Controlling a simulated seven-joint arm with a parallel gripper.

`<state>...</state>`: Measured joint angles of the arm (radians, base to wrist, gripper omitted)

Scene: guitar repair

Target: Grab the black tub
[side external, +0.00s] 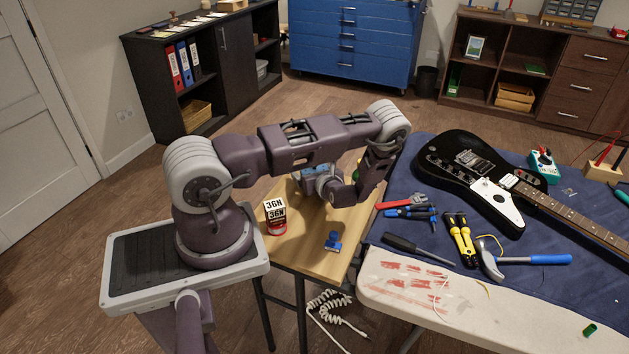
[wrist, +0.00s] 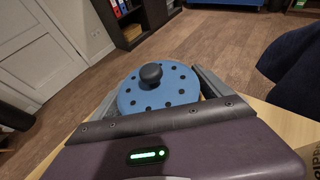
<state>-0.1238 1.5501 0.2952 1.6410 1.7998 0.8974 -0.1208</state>
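I see no black tub on the wooden table; a black bin (side external: 427,80) stands on the floor beside the blue drawer cabinet. In the wrist view, a round blue lid (wrist: 150,95) with dark holes and a black knob (wrist: 151,73) lies between the two grey fingers of my gripper (wrist: 155,82). The fingers are apart, one on each side of it; whether they touch it is unclear. What lies under the lid is mostly hidden. In the side view my arm hides most of the gripper, with a bit of blue showing beside it.
On the wooden table (side external: 312,262) stand a white-and-red tin (side external: 275,216) and a blue stamp-like piece (side external: 333,241). To the right, a blue-covered bench (side external: 400,262) holds a black guitar (side external: 470,170), pliers, screwdrivers and a hammer (side external: 490,264).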

